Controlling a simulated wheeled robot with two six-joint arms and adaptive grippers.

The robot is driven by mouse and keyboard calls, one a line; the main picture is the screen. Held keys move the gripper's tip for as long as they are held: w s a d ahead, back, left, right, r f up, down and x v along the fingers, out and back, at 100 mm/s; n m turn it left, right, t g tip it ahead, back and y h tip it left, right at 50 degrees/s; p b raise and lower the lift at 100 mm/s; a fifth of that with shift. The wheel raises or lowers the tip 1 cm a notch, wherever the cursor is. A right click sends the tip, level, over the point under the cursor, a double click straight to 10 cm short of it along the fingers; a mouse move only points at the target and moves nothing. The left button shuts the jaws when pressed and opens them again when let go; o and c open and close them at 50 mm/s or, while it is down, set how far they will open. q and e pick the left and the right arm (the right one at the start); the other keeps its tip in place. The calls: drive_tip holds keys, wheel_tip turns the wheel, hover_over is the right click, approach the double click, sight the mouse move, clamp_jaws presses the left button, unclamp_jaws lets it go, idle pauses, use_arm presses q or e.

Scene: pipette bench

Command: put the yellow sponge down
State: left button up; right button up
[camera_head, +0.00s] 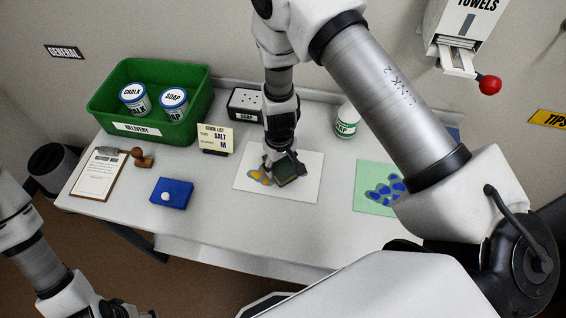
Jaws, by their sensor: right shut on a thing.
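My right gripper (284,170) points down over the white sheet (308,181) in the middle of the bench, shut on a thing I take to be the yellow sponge. The fingers hide most of it; only a dark, greenish face shows, low over the sheet. I cannot tell whether it touches the sheet. Yellow patches with grey edges (260,176) show on the sheet just left of the fingers. My left arm enters at the lower left; its gripper (128,311) is cut by the bottom edge, so its jaws are unclear.
A green bin (186,133) holding chalk and soap tubs stands back left. Near it are a clipboard (96,178), a stamp, a blue block (171,193), a stock card (215,139) and a black-and-white box (245,104).

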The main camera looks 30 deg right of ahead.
sight(281, 161)
drive_tip(key=shift+w+d+f, duration=0.2)
drive_tip(key=o, duration=0.8)
drive_tip(key=shift+w+d+f, duration=0.15)
drive_tip(key=shift+w+f, duration=0.1)
drive_tip(key=shift+f, duration=0.05)
drive_tip(key=o, duration=0.4)
drive_tip(key=shift+w, duration=0.1)
drive_tip(key=shift+o, duration=0.2)
drive_tip(key=shift+s+a+r, duration=0.25)
drive_tip(key=shift+r, duration=0.15)
drive_tip(key=shift+w+d+r, duration=0.15)
use_arm(q)
drive_tip(key=f, duration=0.1)
drive_tip(key=b, duration=0.1)
drive_tip(key=f+b, duration=0.1)
drive_tip(key=shift+w+d+f, duration=0.25)
drive_tip(key=shift+w+f, duration=0.05)
drive_tip(key=shift+w, duration=0.1)
use_arm(e)
wheel_tip(281, 161, up, 12)
drive_tip(key=shift+f, duration=0.25)
